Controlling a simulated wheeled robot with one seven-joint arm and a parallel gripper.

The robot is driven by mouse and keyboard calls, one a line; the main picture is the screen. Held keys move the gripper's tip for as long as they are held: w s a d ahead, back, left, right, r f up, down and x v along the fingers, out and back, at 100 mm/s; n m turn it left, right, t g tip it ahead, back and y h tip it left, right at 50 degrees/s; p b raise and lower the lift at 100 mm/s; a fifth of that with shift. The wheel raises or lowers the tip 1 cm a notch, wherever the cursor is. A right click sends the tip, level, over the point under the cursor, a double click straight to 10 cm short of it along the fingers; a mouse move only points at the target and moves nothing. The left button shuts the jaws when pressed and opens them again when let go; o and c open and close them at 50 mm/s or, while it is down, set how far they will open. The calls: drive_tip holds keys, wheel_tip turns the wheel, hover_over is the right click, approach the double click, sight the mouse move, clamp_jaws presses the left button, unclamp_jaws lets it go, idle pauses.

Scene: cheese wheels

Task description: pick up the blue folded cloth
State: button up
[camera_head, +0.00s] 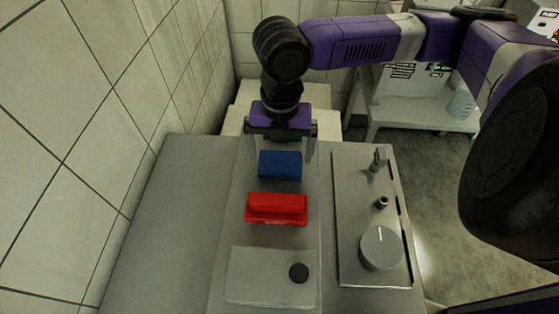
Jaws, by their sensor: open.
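My gripper (282,148) points down at the far side of the cloth. Its two fingers are spread, one to the left and one to the right of the cloth's far end. Nothing shows between the fingers except possibly the cloth's far edge; I cannot tell whether they are level with it or above it. The gripper's body hides what lies directly behind the cloth.
A red block-shaped item (277,208) lies just nearer than the cloth. Nearer still is a pale flat board (262,278) with a black knob (299,272). A metal panel (365,262) with a round dial (381,248) is at right. A tiled wall stands left; the table's left side is clear.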

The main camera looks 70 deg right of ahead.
sight(281, 156)
drive_tip(key=shift+f, duration=0.9)
drive_tip(key=c, duration=1.1)
wheel_tip(281, 156, up, 20)
drive_tip(key=o, duration=0.7)
drive_tip(key=c, duration=0.5)
